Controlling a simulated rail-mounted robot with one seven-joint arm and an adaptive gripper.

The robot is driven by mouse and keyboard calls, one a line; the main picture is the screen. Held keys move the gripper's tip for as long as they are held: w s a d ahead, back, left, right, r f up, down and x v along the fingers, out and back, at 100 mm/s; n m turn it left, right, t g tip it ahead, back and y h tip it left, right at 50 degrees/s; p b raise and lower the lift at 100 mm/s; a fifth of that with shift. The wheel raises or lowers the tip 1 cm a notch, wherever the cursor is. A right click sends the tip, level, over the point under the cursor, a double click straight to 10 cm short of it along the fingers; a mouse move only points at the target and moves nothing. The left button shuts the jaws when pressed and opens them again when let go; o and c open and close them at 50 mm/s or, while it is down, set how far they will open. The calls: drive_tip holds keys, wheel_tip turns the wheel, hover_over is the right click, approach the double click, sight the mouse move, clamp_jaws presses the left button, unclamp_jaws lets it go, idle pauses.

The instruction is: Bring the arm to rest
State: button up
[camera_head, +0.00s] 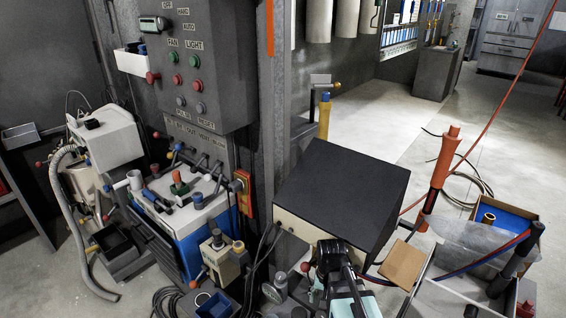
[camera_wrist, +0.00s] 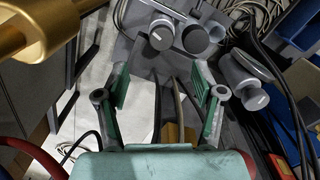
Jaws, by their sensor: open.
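My gripper (camera_wrist: 163,82) is open in the wrist view. Its two green-padded fingers stand well apart, and nothing is held between them. In the head view my gripper (camera_head: 350,302) shows as a teal and black shape at the bottom edge, right of the centre. Its fingertips cannot be made out there. It is in front of a box with a black top (camera_head: 345,195). Beyond the fingers in the wrist view are grey round knobs (camera_wrist: 160,36) on a grey fitting.
A control cabinet (camera_head: 205,60) with buttons stands at the upper left, above a blue and white machine (camera_head: 185,215). A brass cylinder (camera_wrist: 35,25) is close in the wrist view. An orange post (camera_head: 440,165) and an open bin (camera_head: 505,220) stand right.

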drive_tip(key=s+f+n+g+p, duration=0.1)
drive_tip(key=s+f, duration=0.4)
drive_tip(key=s, duration=0.5)
drive_tip(key=s+f+n+g+p, duration=0.1)
drive_tip(key=s+f+g+p, duration=0.2)
drive_tip(key=s+f, duration=0.3)
drive_tip(key=s+f+n+g+p, duration=0.1)
drive_tip(key=s+f, duration=0.5)
drive_tip(key=s, duration=1)
drive_tip(key=g+p, duration=0.1)
drive_tip(key=p, duration=0.1)
drive_tip(key=shift+s+a+f+g+p, duration=0.2)
drive_tip(key=shift+a+f+g+p, duration=0.1)
drive_tip(key=shift+p, duration=0.1)
